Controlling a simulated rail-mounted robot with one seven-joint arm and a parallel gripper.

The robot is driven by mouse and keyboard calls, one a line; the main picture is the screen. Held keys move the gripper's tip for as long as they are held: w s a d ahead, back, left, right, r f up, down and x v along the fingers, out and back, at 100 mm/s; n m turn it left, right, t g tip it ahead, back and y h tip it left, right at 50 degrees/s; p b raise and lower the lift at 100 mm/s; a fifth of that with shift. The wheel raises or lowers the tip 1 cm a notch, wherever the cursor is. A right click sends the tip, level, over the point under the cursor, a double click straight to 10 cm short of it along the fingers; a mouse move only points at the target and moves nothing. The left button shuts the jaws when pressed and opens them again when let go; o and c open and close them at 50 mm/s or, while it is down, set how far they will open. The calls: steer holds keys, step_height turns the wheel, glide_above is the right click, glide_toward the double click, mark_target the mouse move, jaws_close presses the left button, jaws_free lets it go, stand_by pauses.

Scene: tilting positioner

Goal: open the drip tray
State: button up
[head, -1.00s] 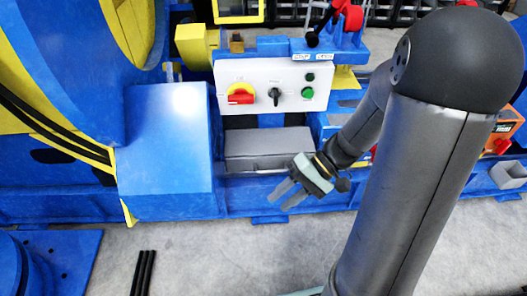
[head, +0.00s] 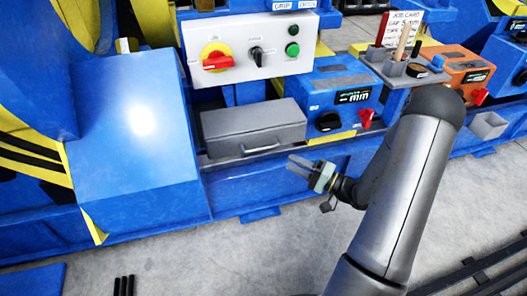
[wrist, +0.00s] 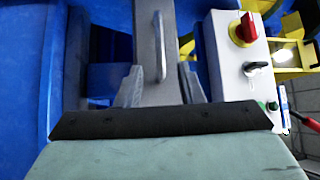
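The drip tray (head: 240,139) is a grey drawer-like box with a silver bar handle (head: 262,149) on its front. It looks shut, set on a blue ledge under the white control panel. My gripper (head: 296,166) is in front of the tray and to the right of the handle, apart from it. In the wrist view my gripper (wrist: 160,85) has its two fingers spread with nothing held. The handle (wrist: 160,45) shows upright beyond the fingertips, roughly between them in the picture, and the tray front (wrist: 148,70) lies behind it.
The white panel (head: 232,31) with a red knob (head: 217,61) stands above the tray. A blue box (head: 333,90) with a black knob is just right of it. A sloped blue housing (head: 130,135) is on the left.

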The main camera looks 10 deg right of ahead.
mark_target(264, 148)
steer(key=b+x, duration=0.2)
steer(key=x, duration=0.9)
steer(key=shift+w+a, duration=0.1)
steer(key=shift+a, duration=0.05)
jaws_close()
